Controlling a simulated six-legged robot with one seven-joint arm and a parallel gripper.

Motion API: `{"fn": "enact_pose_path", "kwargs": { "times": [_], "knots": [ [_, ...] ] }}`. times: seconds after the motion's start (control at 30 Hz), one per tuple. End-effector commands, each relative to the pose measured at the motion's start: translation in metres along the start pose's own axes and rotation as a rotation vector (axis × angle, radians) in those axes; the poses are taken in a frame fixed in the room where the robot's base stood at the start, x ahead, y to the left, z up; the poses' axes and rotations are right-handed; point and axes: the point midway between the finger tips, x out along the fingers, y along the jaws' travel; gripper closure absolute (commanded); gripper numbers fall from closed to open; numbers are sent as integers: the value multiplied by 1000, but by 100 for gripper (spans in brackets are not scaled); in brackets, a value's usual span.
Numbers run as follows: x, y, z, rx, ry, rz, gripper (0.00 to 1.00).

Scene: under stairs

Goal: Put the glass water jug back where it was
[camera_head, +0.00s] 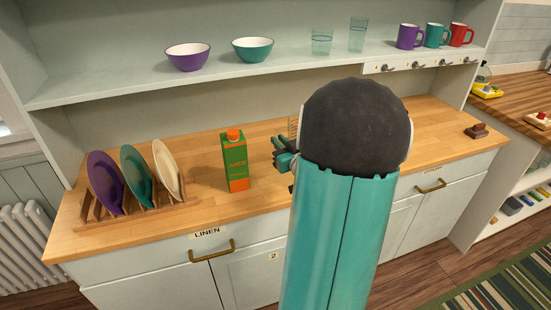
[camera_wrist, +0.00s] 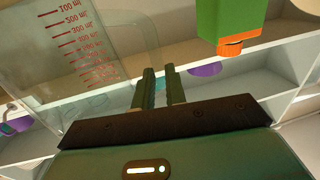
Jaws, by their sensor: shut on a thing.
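The clear glass water jug (camera_wrist: 60,75) with red measuring marks fills the left of the wrist view, which looks upside down. My gripper (camera_wrist: 160,80) is shut on it, seemingly at the handle side; the exact contact is hard to see through the glass. In the head view, my dark green gripper (camera_head: 281,153) shows just left of my arm, above the wooden counter (camera_head: 230,205). The jug is mostly hidden behind my arm there, so I cannot tell whether its base touches the counter.
A green and orange juice carton (camera_head: 235,161) stands close left of my gripper. A rack (camera_head: 140,213) holds three plates farther left. The shelf (camera_head: 290,66) above bears bowls, glasses and mugs. A small dark brown object (camera_head: 476,131) lies at the counter's right end.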

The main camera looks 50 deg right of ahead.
Motion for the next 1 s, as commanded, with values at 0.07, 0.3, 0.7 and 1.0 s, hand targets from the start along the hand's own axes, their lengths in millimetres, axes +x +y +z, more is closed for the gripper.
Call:
{"fn": "enact_pose_path", "kwargs": {
  "times": [0.07,0.3,0.7,1.0],
  "knots": [
    [10,0,14,3,-2,-4,100],
    [35,3,45,0,0,-5,100],
    [46,5,81,1,-1,-5,100],
    [46,5,87,-2,2,-5,100]
  ]
}}
